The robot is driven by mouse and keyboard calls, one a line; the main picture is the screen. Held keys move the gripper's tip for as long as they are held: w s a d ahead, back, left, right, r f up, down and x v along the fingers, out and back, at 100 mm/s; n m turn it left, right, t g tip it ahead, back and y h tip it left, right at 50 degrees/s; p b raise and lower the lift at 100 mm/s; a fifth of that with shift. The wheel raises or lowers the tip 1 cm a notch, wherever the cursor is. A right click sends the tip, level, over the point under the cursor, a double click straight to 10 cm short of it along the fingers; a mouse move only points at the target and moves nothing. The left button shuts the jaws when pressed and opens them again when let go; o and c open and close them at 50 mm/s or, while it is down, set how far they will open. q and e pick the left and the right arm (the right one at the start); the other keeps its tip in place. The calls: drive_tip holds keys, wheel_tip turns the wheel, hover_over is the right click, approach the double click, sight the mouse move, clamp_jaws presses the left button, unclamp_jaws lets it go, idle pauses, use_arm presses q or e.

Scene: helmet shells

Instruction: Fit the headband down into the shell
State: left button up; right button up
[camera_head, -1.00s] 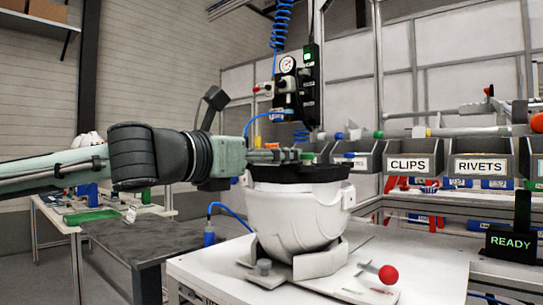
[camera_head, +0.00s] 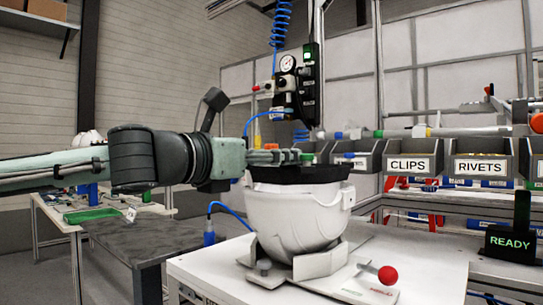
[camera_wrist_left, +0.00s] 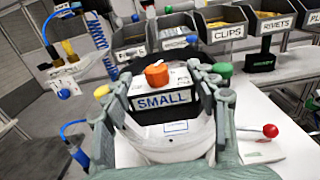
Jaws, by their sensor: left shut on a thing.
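The white helmet shell (camera_head: 298,218) sits open side up in a grey cradle on the white bench. The black headband (camera_head: 300,174) is at its top opening, with its upper part standing above the shell's rim. My left gripper (camera_head: 292,156) reaches in from the left over the opening. In the left wrist view the gripper (camera_wrist_left: 162,92) is shut on the headband at its back piece, which carries an orange knob (camera_wrist_left: 157,74) and a SMALL label. The shell (camera_wrist_left: 165,145) shows below it. How deep the headband sits inside is hidden. My right gripper is not in view.
A red-knobbed lever (camera_head: 388,275) stands at the right of the cradle. Bins marked CLIPS (camera_head: 413,160) and RIVETS (camera_head: 481,162) line the back. A READY sign (camera_head: 510,243) is at the right.

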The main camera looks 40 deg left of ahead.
sight(265, 175)
use_arm(q)
drive_tip(key=shift+f+b, duration=1.25)
drive_tip(key=shift+f, duration=0.35)
drive_tip(key=o, duration=1.3)
wheel_tip(265, 175, up, 10)
drive_tip(key=shift+r, duration=0.1)
